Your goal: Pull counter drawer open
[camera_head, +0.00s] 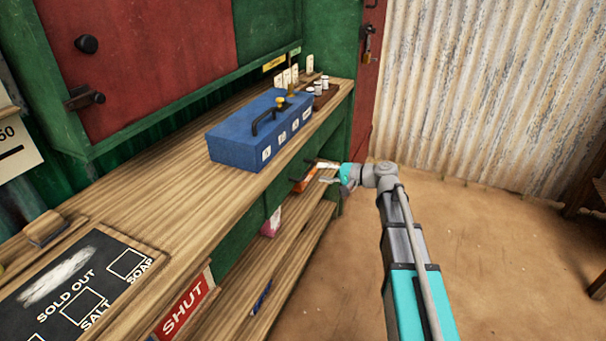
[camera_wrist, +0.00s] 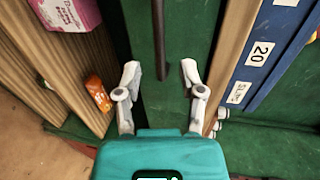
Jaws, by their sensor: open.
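The green counter drawer front (camera_wrist: 165,112) is under the wooden counter edge. In the head view, the drawer front (camera_head: 288,172) looks flush with the counter. Its dark bar handle (camera_wrist: 159,38) runs down from the top of the wrist view, ending between my fingertips. My gripper (camera_wrist: 160,70) is open, with one finger on each side of the handle's near end. I cannot tell whether either finger touches the handle.
A blue cash box (camera_head: 245,138) stands on the counter (camera_head: 165,190) above the drawer. An orange packet (camera_wrist: 97,92) and a pink packet (camera_wrist: 68,12) are on the shelf below.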

